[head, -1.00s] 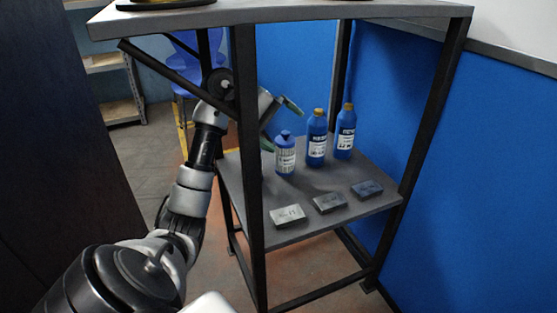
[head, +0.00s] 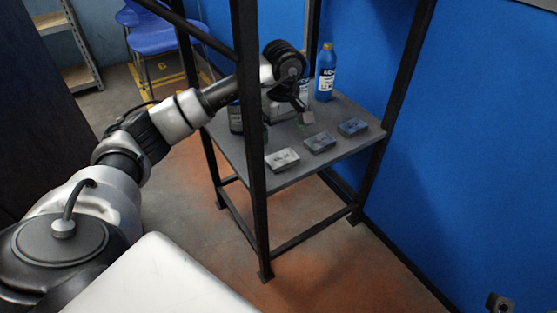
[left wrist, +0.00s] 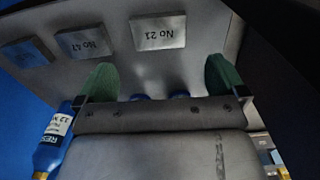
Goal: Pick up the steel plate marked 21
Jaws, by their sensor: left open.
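The steel plate marked 21 (left wrist: 158,32) lies flat on the grey shelf, its marking upside down in the left wrist view. In the head view it appears to be the leftmost, lightest plate (head: 282,159), near the shelf's front edge. My left gripper (head: 287,122) is above the shelf, behind the plate. In the left wrist view its green fingertips (left wrist: 160,70) are spread apart with nothing between them, and the plate lies just beyond them. My right gripper is not in view.
Two other plates lie beside it, a middle one (head: 320,142) and a darker right one (head: 352,127). A blue bottle (head: 326,75) stands behind; other bottles are partly hidden by my arm. A black frame post (head: 250,120) rises at the shelf's front left corner. A blue wall (head: 470,130) is right.

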